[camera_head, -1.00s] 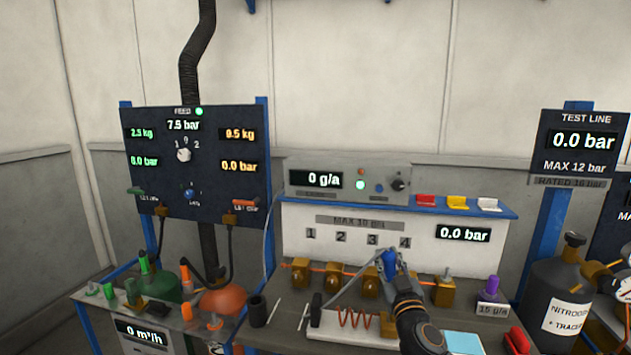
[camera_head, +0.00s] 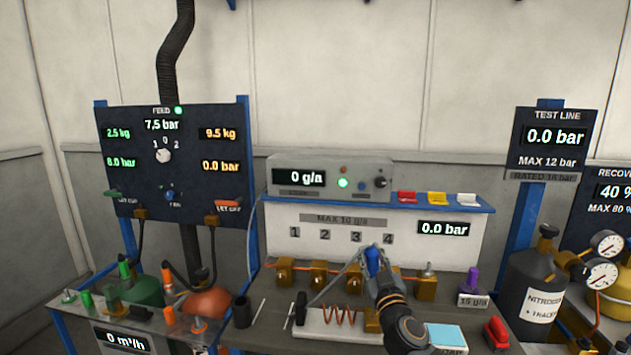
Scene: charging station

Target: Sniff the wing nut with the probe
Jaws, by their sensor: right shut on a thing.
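My right gripper (camera_head: 374,268) is shut on the blue probe (camera_head: 373,260), which points up in front of the white panel, close below the numbers 3 and 4. A grey hose runs from the probe down to the left. A row of brass fittings stands behind and beside the gripper. The fitting on the right (camera_head: 426,288) carries a small upright metal piece (camera_head: 428,269); whether this is the wing nut is too small to tell. The gripper and arm hide part of the row. My left gripper is out of view.
The leak meter (camera_head: 330,178) reads 0 g/a on top of the panel. A copper coil (camera_head: 340,316) lies in front of the row on a white base. A purple-topped piece (camera_head: 473,280) stands at right. The nitrogen cylinder (camera_head: 537,290) is further right.

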